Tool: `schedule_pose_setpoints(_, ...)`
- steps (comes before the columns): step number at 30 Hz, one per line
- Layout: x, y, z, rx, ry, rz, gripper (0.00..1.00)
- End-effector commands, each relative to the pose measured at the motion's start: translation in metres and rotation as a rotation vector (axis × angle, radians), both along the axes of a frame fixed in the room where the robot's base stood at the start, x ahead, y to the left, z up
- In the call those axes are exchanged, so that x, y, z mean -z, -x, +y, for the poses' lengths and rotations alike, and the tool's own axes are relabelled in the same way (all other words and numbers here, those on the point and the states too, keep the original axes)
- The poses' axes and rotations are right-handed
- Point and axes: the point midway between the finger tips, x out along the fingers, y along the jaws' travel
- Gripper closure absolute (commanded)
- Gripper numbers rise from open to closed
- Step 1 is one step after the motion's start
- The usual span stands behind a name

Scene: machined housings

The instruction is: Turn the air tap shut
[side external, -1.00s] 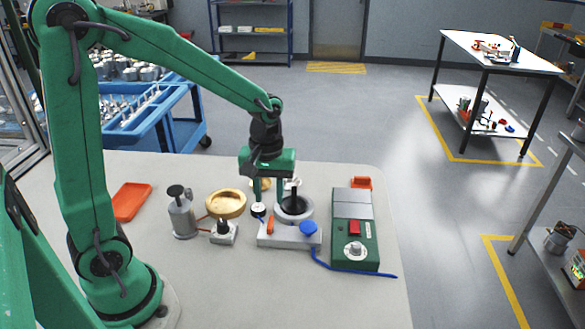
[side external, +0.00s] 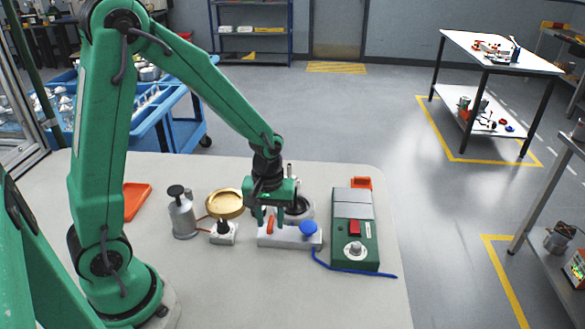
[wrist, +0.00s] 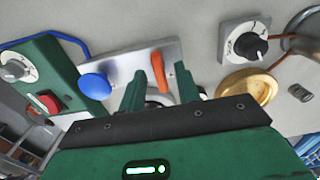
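An orange lever (side external: 270,224) stands on a light grey block (side external: 290,241) that also carries a blue round knob (side external: 308,228). The frames do not label which part is the air tap; the lever looks like a tap handle. My gripper (side external: 268,218) is above the block, pointing down. In the wrist view my gripper (wrist: 160,88) has its two green fingers apart, with the orange lever (wrist: 158,74) showing between and just beyond their tips. I cannot tell whether a finger touches it. The blue knob (wrist: 95,86) is left of the fingers there.
A green box (side external: 354,245) with a red switch and a dial stands right of the block, with a blue hose (side external: 350,270) in front. A brass dish (side external: 225,202), a black knob on a grey base (wrist: 248,45) and a grey canister (side external: 182,216) are left. An orange tray (side external: 136,200) lies further left.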

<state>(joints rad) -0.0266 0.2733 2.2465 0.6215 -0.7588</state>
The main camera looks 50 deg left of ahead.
Motion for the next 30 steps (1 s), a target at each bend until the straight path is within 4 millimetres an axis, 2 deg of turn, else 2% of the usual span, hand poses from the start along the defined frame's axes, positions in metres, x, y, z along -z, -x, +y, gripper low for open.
schedule_pose_setpoints(8,0.0008,0.0001,0.0,0.0,0.0,0.0,0.69)
schedule_pose_setpoints(12,0.0006,0.0001,-0.0001,0.0,0.0,0.0,0.97)
schedule_pose_setpoints(13,0.0006,0.0,0.0,0.0,0.0,0.0,1.0)
schedule_pose_setpoints(23,0.0003,-0.0001,0.0001,0.015,0.0,0.0,1.0)
schedule_pose_setpoints(30,0.0002,-0.0001,0.0001,0.091,0.0,0.0,1.0)
